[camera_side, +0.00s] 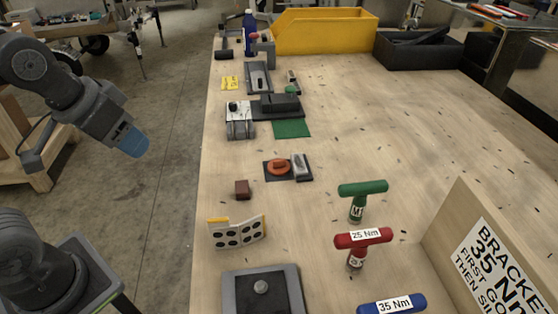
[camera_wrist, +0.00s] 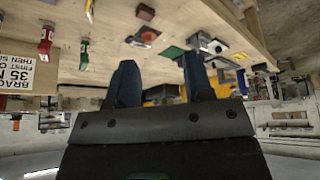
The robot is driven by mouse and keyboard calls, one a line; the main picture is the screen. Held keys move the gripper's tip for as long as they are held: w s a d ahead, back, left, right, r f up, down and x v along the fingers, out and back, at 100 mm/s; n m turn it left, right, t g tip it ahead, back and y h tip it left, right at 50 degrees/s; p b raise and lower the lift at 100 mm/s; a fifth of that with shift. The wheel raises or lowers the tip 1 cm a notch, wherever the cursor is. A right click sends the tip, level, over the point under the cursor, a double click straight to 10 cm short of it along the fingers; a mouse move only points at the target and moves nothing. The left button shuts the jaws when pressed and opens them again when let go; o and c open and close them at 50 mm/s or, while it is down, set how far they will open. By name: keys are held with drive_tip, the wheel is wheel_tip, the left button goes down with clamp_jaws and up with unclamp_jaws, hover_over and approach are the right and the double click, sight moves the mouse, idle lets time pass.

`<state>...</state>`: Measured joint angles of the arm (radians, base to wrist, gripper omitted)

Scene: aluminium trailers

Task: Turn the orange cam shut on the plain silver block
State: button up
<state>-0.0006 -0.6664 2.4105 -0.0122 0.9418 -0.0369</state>
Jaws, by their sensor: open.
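The orange cam (camera_side: 278,167) sits on a dark base plate (camera_side: 268,177) near the middle of the bench's left part. A silver block (camera_side: 302,164) stands beside it on the right of that plate. I cannot tell whether cam and block touch. In the wrist view, the orange cam (camera_wrist: 149,36) is small near the top, with the scene appearing upside down. My gripper (camera_side: 132,142) is left of the bench, well away from the cam. Its two dark blue fingers are apart in the wrist view (camera_wrist: 160,64), with nothing held between them.
Green (camera_side: 362,188), red (camera_side: 363,239) and blue (camera_side: 391,303) T-handled tools stand at the front right, beside a sign board (camera_side: 495,262). A brown block (camera_side: 242,189) and a holed card (camera_side: 238,232) are near the left edge. Further back are a green pad (camera_side: 292,129) and yellow bin (camera_side: 325,32).

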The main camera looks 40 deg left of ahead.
drive_tip(key=w+d+r+n+g+h, duration=0.1)
drive_tip(key=w+r+n+g, duration=0.3)
drive_tip(key=w, duration=0.8)
drive_tip(key=n+g+h, duration=0.2)
drive_tip(key=n+g, duration=0.2)
drive_tip(key=n, duration=0.1)
hover_over(279, 160)
drive_tip(key=w+a, duration=0.4)
wheel_tip(279, 160, down, 13)
drive_tip(key=x, duration=1.3)
drive_tip(key=shift+s+d+f, duration=0.2)
drive_tip(key=shift+s, duration=0.05)
drive_tip(key=c, duration=0.7)
drive_tip(key=shift+o, duration=0.2)
